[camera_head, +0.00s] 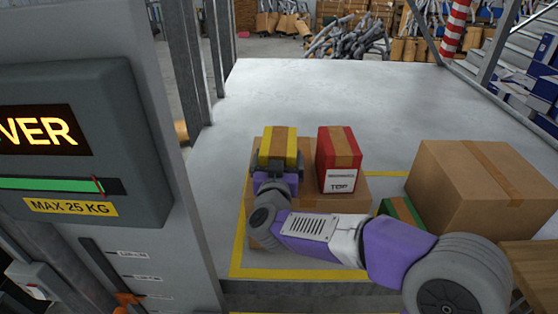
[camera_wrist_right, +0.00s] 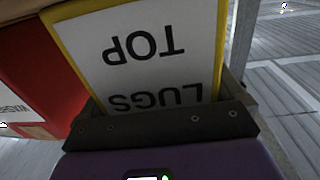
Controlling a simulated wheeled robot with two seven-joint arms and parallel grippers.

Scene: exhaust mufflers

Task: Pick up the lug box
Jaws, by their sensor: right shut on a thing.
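The lug box is a yellow box (camera_head: 278,143) with a brown tape strip on top, above the left part of a cardboard box (camera_head: 335,201) in the head view. In the right wrist view, the lug box (camera_wrist_right: 150,50) shows a white label reading LUGS and TOP, upside down. My right gripper (camera_head: 277,173) is shut on the near side of the lug box. Its dark jaw (camera_wrist_right: 165,125) crosses the label's lower part in the wrist view. Whether the box touches the cardboard below is hidden by my gripper. My left gripper is not in view.
A red box (camera_head: 340,149) stands close to the right of the lug box. A green box (camera_head: 402,211) and a large cardboard box (camera_head: 485,188) are further right. A grey post with a display panel (camera_head: 80,145) stands at left. The platform (camera_head: 330,95) behind is clear.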

